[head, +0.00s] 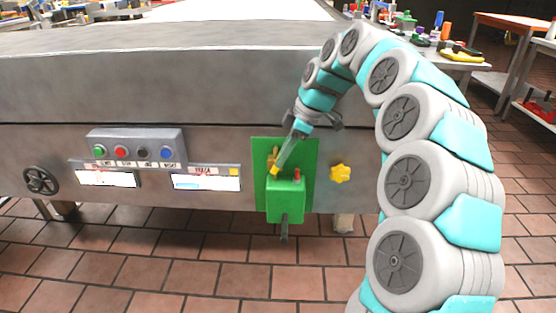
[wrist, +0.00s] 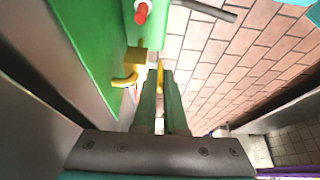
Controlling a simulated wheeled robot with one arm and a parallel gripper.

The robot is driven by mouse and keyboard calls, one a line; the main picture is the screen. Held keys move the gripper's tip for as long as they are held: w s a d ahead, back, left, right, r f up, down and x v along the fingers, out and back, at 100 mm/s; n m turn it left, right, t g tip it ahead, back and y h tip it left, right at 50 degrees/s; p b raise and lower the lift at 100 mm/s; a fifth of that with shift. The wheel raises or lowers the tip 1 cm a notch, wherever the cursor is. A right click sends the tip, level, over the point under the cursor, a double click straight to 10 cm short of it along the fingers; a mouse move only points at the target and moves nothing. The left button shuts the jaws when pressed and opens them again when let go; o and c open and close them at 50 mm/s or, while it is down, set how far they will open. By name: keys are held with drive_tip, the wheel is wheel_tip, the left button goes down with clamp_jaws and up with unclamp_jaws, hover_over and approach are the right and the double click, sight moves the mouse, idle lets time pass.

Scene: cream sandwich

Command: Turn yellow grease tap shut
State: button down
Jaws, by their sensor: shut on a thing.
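The yellow grease tap (head: 274,170) is at the top of a green box (head: 286,200) on a green panel on the machine's front. In the wrist view the tap's yellow handle (wrist: 160,74) shows as a thin strip between my fingertips. A brass fitting (wrist: 135,56) and a curved yellow piece (wrist: 125,81) sit beside it. My gripper (head: 279,165) reaches down to the tap from above and is shut on the handle; it also shows in the wrist view (wrist: 163,82). The fingers hide part of the handle, so its exact angle is hard to tell.
A red-tipped piece (wrist: 142,13) stands close by on the green box. A yellow star knob (head: 340,173) is right of the panel. A button box (head: 135,147) and a black handwheel (head: 40,180) are to the left. The tiled floor in front is clear.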

sight(278, 170)
drive_tip(key=y+b, duration=0.1)
drive_tip(key=d+f+y+b, duration=0.1)
drive_tip(key=b, duration=0.1)
drive_tip(key=y+b, duration=0.1)
drive_tip(key=y, duration=0.1)
drive_tip(key=shift+d+f, duration=0.25)
drive_tip(key=shift+f, duration=0.05)
drive_tip(key=y+b, duration=0.1)
drive_tip(key=b, duration=0.1)
drive_tip(key=d+f+y+b, duration=0.1)
drive_tip(key=y+b, duration=0.1)
drive_tip(key=b, duration=0.1)
drive_tip(key=shift+f, duration=0.2)
drive_tip(key=y+b, duration=0.1)
drive_tip(key=b, duration=0.1)
drive_tip(key=f+y+b, duration=0.1)
drive_tip(key=y+b, duration=0.1)
drive_tip(key=shift+d, duration=0.2)
drive_tip(key=shift+f+y+b, duration=0.1)
drive_tip(key=shift+y+b, duration=0.7)
drive_tip(key=shift+b, duration=0.3)
drive_tip(key=c, duration=1)
unclamp_jaws()
drive_tip(key=shift+d, duration=0.15)
